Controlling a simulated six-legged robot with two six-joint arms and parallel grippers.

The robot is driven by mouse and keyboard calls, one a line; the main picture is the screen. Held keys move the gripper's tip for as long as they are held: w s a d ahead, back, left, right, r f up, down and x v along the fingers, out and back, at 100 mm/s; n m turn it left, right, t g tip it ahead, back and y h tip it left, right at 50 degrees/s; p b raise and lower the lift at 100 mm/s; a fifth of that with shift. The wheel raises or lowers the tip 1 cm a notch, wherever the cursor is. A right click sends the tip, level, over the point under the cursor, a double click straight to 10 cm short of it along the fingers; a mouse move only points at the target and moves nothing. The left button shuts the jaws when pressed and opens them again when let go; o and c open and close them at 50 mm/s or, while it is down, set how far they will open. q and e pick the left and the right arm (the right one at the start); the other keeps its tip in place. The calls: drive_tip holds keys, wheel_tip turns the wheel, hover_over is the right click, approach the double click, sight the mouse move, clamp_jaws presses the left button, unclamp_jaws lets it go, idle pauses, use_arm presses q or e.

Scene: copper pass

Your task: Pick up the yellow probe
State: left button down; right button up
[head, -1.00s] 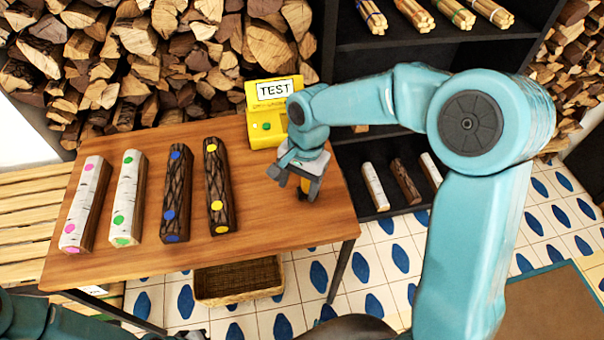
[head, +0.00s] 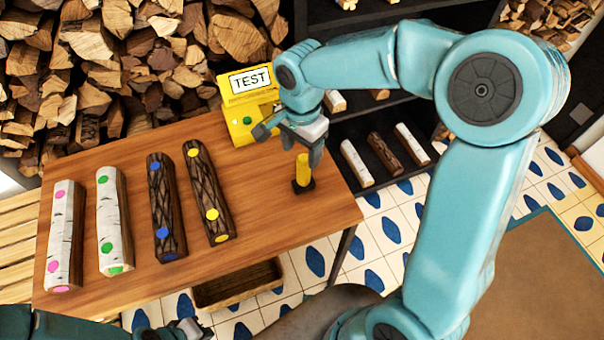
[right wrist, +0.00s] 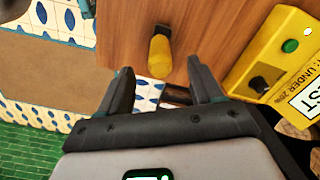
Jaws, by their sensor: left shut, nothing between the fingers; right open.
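My right gripper (head: 292,146) is open and empty, above and slightly behind the probe in the head view. In the right wrist view, the yellow probe (right wrist: 160,55) lies beyond and between the open fingertips of the right gripper (right wrist: 160,78), apart from both. My left gripper (head: 188,328) is shut and empty at the bottom edge of the head view, low in front of the table; it is partly cut off.
A yellow TEST box (head: 240,130) stands behind the probe on the table; it also shows in the right wrist view (right wrist: 285,55). Several logs with coloured dots (head: 160,205) lie on the table's left. A dark shelf (head: 385,150) stands behind, and a basket (head: 240,288) sits below.

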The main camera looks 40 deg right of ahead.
sight(304, 167)
drive_tip(key=shift+s+a+f, duration=0.1)
drive_tip(key=shift+f, duration=0.85)
drive_tip(key=f, duration=0.2)
drive_tip(key=d+f, duration=0.1)
drive_tip(key=f, duration=0.1)
drive_tip(key=shift+f, duration=0.8)
drive_tip(key=c, duration=1.1)
